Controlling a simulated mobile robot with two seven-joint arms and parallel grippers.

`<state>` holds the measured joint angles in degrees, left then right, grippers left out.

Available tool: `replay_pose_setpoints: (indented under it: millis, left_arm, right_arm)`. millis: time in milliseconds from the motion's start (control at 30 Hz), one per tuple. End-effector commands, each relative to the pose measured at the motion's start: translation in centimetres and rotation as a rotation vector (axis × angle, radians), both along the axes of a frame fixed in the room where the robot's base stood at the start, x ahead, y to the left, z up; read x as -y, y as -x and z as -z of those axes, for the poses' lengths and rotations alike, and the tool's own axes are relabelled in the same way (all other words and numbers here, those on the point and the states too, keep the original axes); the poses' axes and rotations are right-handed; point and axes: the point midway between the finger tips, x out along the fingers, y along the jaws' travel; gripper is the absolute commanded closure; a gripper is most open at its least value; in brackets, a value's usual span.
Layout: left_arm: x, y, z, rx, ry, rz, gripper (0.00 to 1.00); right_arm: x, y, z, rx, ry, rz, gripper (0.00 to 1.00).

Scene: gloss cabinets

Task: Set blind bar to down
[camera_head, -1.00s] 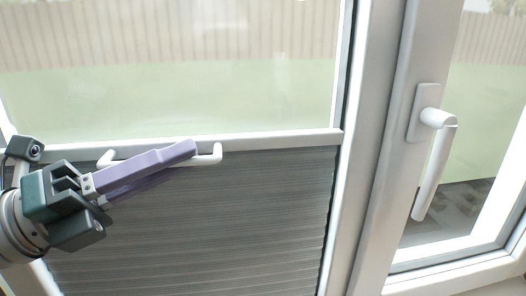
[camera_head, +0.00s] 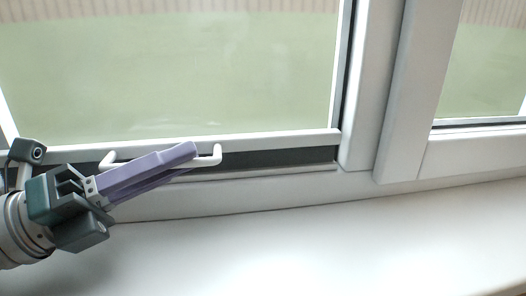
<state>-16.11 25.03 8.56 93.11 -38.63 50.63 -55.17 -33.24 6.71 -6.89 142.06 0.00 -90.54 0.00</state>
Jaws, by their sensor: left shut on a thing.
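The blind bar (camera_head: 270,141) is a white horizontal rail across the left window. It sits low, just above the bottom of the window frame, with a thin dark strip of folded blind (camera_head: 290,157) under it. A white handle (camera_head: 215,156) sticks out from the bar. My left gripper (camera_head: 190,154), with purple fingers, comes in from the left and is shut on the handle. The fingers hide the middle of the handle. My right gripper is not in view.
A white window sill (camera_head: 300,250) lies below the frame and is clear. A white window post (camera_head: 385,90) stands to the right, with a second window pane (camera_head: 490,70) beyond it.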

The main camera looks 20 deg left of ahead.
Motion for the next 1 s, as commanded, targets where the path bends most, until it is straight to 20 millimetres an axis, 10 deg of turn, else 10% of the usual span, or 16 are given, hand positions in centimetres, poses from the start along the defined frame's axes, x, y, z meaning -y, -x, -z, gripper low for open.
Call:
replay_pose_setpoints:
  millis: [433,467,700,1000]
  left_arm:
    - [-0.06,0.01,1.13,-0.009,-0.003,-0.004,1.0]
    - [-0.06,0.01,1.16,-0.011,-0.002,-0.004,0.84]
    - [-0.03,0.01,1.01,-0.006,-0.002,-0.002,0.58]
    - [-0.19,0.22,0.96,-0.003,-0.001,0.0,0.58]
  right_arm:
    - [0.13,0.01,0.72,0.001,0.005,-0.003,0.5]
    - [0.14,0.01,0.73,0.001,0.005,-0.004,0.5]
    - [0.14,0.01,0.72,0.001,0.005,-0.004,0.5]
    - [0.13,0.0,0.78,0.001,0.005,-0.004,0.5]
